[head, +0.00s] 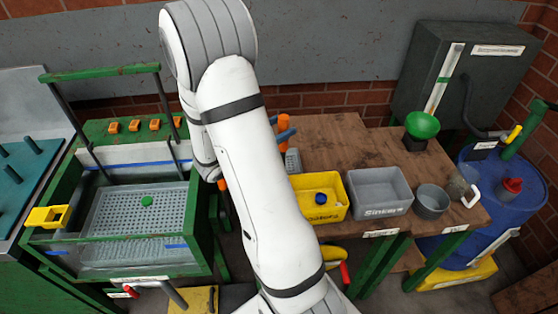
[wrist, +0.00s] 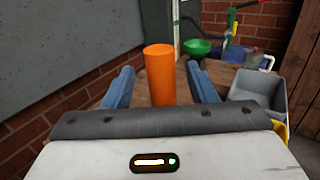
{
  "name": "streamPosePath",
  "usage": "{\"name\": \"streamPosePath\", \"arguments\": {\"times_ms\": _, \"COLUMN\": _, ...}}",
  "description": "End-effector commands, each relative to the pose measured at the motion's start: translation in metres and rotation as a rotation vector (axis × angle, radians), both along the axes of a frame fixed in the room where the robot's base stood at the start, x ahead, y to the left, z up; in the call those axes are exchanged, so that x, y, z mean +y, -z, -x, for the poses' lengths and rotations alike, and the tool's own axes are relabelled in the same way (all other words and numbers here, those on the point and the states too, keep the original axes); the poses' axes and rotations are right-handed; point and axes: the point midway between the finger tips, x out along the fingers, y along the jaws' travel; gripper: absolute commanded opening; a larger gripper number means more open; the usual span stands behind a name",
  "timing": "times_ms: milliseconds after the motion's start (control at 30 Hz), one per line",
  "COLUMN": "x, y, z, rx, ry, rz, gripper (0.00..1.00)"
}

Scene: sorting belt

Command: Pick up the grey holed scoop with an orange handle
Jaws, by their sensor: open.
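The orange handle (wrist: 160,76) of the scoop stands upright between my two blue fingers in the wrist view, with a gap on both sides. In the head view the grey holed scoop (head: 293,161) shows in part on the wooden table, right beside my arm, which hides the rest of it. My gripper (head: 279,127) is open around the orange handle, its blue fingertips just showing past my arm. The gripper also shows in the wrist view (wrist: 161,72). I cannot see either finger touching the handle.
A yellow bin (head: 333,211) with a blue-topped item, a grey bin (head: 375,180) marked Sinkers and a grey pot (head: 432,198) stand to the right on the table (head: 335,140). A green funnel (head: 422,124) is behind them. A green-framed tank (head: 200,235) is at left.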

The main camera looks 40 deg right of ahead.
Motion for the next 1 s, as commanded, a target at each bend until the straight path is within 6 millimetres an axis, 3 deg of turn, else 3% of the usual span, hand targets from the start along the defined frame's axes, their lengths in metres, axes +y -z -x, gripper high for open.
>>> {"name": "streamPosePath", "arguments": {"times_ms": 200, "x": -0.031, "y": -0.002, "z": -0.002, "rx": 0.0, "ry": 0.003, "rz": -0.001, "gripper": 0.52}}
{"name": "streamPosePath", "arguments": {"times_ms": 500, "x": -0.036, "y": -0.001, "z": -0.002, "rx": -0.001, "ry": 0.0, "rz": -0.001, "gripper": 0.52}}
{"name": "streamPosePath", "arguments": {"times_ms": 1000, "x": -0.035, "y": -0.001, "z": -0.002, "rx": -0.001, "ry": -0.001, "rz": -0.001, "gripper": 0.12}}
